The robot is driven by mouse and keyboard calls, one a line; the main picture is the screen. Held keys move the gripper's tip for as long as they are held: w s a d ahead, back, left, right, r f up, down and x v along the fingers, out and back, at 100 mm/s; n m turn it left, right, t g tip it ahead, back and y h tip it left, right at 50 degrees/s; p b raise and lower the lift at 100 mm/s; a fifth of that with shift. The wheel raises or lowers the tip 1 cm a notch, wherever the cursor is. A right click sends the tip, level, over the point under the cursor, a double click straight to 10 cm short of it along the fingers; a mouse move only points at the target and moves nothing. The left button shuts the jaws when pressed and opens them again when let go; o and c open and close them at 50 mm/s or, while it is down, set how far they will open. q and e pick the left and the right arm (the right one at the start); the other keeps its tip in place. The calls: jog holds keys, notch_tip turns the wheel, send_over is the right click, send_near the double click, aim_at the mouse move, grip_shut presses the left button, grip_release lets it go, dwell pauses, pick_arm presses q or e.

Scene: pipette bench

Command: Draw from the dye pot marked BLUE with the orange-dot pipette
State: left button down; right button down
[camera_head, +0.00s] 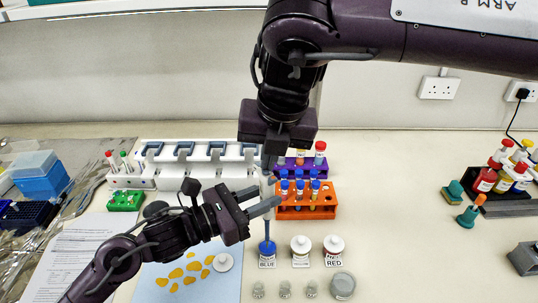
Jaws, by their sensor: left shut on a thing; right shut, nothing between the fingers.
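The dye pot marked BLUE (267,248) stands at the left of a row of three pots. A pipette (265,187) is upright above it, with a pale body and a blue lower shaft that reaches down to the pot's mouth. How deep the tip sits is hidden, and I cannot make out an orange dot. My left gripper (268,199) is shut on the pipette's body from the left. My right gripper (268,165) is shut and empty, pointing down at the pipette's upper end. I cannot tell whether it touches the top.
The YELLOW pot (300,246) and RED pot (333,250) stand to the right. Behind are an orange tube rack (322,208), a purple rack (306,170) and a white pipette stand (172,172). A blue mat (150,283) with yellow patches lies at left. The right-hand bench middle is clear.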

aim_at(261, 176)
jog(key=shift+r, duration=0.75)
dwell(0.6)
jog(key=shift+r, duration=3)
